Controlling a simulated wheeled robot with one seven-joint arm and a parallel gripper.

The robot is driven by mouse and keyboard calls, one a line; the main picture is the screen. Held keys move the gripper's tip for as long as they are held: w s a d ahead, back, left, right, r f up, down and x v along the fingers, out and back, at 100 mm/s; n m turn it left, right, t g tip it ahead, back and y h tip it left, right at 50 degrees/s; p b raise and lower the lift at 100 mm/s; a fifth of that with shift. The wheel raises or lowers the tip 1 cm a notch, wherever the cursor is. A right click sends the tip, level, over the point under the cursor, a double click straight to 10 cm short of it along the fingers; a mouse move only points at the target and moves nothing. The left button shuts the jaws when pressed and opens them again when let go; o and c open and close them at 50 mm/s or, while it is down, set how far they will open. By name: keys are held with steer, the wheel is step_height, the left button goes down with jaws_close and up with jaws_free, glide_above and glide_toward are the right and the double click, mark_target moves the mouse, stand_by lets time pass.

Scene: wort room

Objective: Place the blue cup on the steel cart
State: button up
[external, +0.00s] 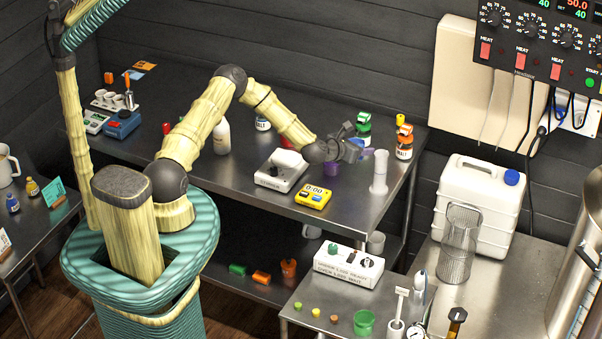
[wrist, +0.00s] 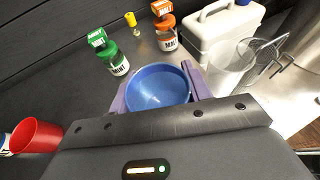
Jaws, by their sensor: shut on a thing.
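My gripper (external: 352,150) is shut on the blue cup (wrist: 158,88), one finger on each side of it in the wrist view. The cup is seen from above, looks empty, and is mostly hidden by the gripper in the external view. The gripper is over the right part of the long steel bench (external: 240,178), near a white cylinder (external: 379,172). Two smaller steel surfaces show in the external view: one at the left (external: 42,238) and one at the lower front (external: 300,297). I cannot tell which is the steel cart.
Green-capped (external: 363,128) and orange-capped (external: 404,143) bottles stand behind the gripper. A white scale (external: 281,172) and a yellow timer (external: 313,196) are left of it. A white jerrycan (external: 478,205) stands right.

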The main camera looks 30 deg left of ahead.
mark_target(337, 300)
steer(key=shift+s+a+m+g+h, duration=0.15)
steer(key=shift+s+m+g+h, duration=0.25)
steer(key=shift+s+m+h, duration=0.6)
steer(key=s+d+f+b, duration=0.1)
steer(key=s+d, duration=0.1)
steer(key=s, duration=0.1)
steer(key=s+d+f+m+g+h+b, duration=0.1)
steer(key=s+d, duration=0.1)
steer(key=s, duration=0.1)
steer(key=s+d+f+m+h+b, duration=0.1)
steer(key=s+d+f, duration=0.1)
steer(key=s, duration=0.1)
steer(key=shift+g, duration=0.4)
steer(key=s+d+f+m+g+h+b, duration=0.1)
steer(key=s+d+m+g+b, duration=0.1)
steer(key=s, duration=0.5)
steer(key=s+d+f+m+g+h+b, duration=0.1)
steer(key=s+d+f+m+g+b, duration=0.1)
steer(key=s, duration=0.6)
steer(key=s+d+f+m+g+h+b, duration=0.1)
steer(key=s+d+m+g+h+b, duration=0.1)
steer(key=s, duration=0.6)
steer(key=shift+s+d+f+m+b, duration=0.2)
steer(key=shift+d+f+m+b, duration=0.1)
steer(key=shift+d+b, duration=0.15)
steer(key=s+m+g+b, duration=0.1)
steer(key=s+m+g, duration=0.1)
steer(key=s, duration=0.6)
steer(key=shift+r+h, duration=0.3)
steer(key=shift+r, duration=0.1)
